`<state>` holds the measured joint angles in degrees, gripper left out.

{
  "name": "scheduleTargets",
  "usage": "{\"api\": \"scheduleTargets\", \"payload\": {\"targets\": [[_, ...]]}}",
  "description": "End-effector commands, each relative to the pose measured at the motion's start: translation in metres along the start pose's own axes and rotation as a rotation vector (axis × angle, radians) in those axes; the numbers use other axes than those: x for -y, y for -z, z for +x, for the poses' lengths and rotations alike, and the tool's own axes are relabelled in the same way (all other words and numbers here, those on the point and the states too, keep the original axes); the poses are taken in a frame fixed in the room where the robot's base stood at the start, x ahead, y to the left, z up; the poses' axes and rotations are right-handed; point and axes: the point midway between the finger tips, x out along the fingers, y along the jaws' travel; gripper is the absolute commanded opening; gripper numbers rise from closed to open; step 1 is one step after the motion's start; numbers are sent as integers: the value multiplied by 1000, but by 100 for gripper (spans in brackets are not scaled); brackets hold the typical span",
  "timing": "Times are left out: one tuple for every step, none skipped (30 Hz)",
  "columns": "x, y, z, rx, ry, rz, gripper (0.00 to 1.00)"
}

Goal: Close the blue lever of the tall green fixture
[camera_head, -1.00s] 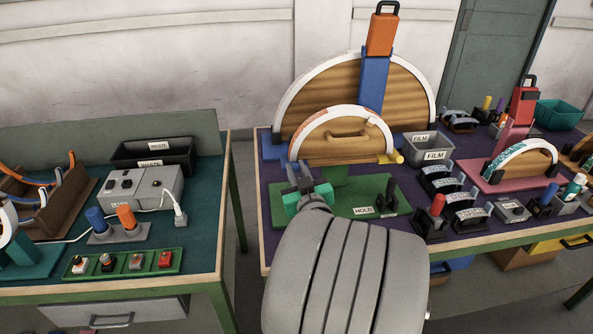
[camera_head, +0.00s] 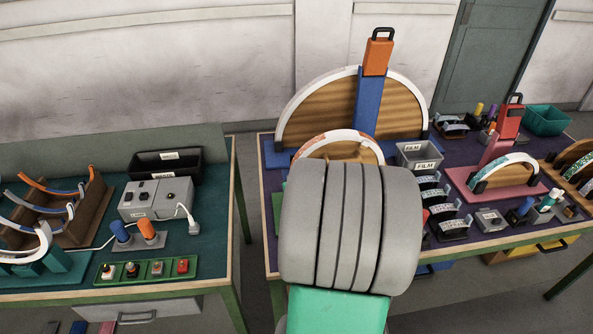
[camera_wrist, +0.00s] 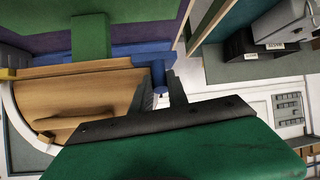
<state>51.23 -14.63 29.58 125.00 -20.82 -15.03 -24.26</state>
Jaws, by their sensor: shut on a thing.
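The green fixture is mostly hidden behind my arm in the head view. Its wooden half-disc with a worn white arc (camera_head: 340,139) shows above the arm, and a sliver of its green base (camera_head: 278,205) shows at the left. In the wrist view a green post (camera_wrist: 90,38) stands at the upper left, beside the wooden board (camera_wrist: 85,92) with its handle. A blue lever with a round end (camera_wrist: 159,90) lies between the dark fingers of my gripper (camera_wrist: 161,88), which is shut on it. My gripper is hidden in the head view.
A larger wooden half-disc with a blue post (camera_head: 368,105) and orange block stands behind.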

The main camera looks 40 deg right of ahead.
Motion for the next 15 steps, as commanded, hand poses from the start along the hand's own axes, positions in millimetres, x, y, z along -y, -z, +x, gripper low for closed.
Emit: {"api": "scheduleTargets", "payload": {"targets": [[0, 6, -2, 21, 5, 0, 0], [-1, 7, -1, 33, 7, 2, 0], [-1, 7, 0, 49, 10, 4, 0], [-1, 7, 0, 59, 11, 5, 0], [-1, 7, 1, 68, 12, 5, 0], [-1, 7, 1, 79, 14, 6, 0], [-1, 7, 2, 85, 16, 7, 0], [-1, 7, 2, 91, 17, 8, 0], [-1, 6, 2, 98, 18, 9, 0], [-1, 6, 2, 101, 19, 9, 0], [-1, 6, 3, 103, 19, 10, 0], [-1, 6, 3, 105, 19, 10, 0], [-1, 6, 3, 106, 19, 10, 0], [-1, 6, 3, 106, 19, 10, 0], [-1, 6, 3, 107, 19, 10, 0]]}}
